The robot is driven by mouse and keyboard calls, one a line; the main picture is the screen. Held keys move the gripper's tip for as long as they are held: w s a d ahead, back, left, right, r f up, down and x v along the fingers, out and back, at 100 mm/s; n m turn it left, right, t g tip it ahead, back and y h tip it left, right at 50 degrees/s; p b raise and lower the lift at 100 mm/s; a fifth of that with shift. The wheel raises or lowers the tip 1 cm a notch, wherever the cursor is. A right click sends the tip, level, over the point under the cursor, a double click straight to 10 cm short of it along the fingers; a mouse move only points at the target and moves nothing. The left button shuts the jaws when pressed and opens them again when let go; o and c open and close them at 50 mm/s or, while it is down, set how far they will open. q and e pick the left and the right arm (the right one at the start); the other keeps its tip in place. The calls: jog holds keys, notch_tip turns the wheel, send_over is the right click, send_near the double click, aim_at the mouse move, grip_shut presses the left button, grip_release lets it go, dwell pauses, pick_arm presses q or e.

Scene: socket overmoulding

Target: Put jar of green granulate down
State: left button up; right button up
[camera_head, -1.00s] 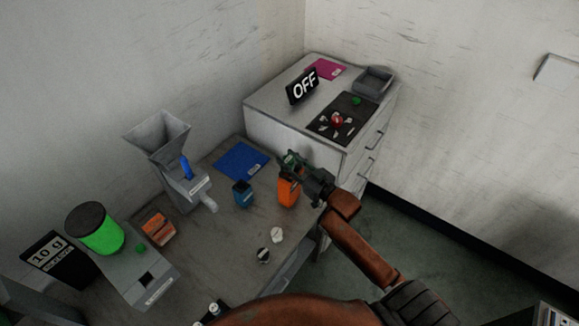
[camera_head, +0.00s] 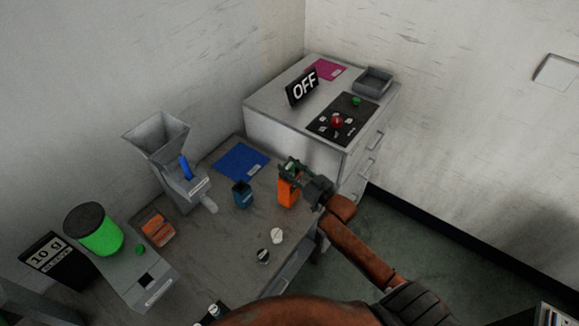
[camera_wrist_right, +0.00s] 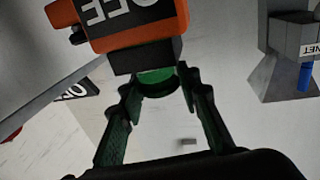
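A jar of bright green granulate with a black lid (camera_head: 99,233) stands at the left, on the back of a grey device (camera_head: 133,270); neither gripper is at it. My right gripper (camera_head: 288,170) is at the top of an orange container (camera_head: 287,193) on the table's right side. The right wrist view shows its two green fingers (camera_wrist_right: 158,84) spread apart, pointing at the dark end of the orange container (camera_wrist_right: 140,24). A round green patch shows between the fingertips. Contact with the container cannot be told. My left gripper is not in view.
A grey hopper (camera_head: 159,134), a blue container (camera_head: 242,194), a blue mat (camera_head: 241,161) and an orange block (camera_head: 157,229) are on the table. A "10 g" sign (camera_head: 50,261) stands at left. A cabinet (camera_head: 291,134) with an OFF sign (camera_head: 303,88) stands behind.

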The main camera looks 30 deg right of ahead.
jog(key=o, duration=0.4)
jog(key=shift+r, duration=0.1)
jog(key=v, duration=1.2)
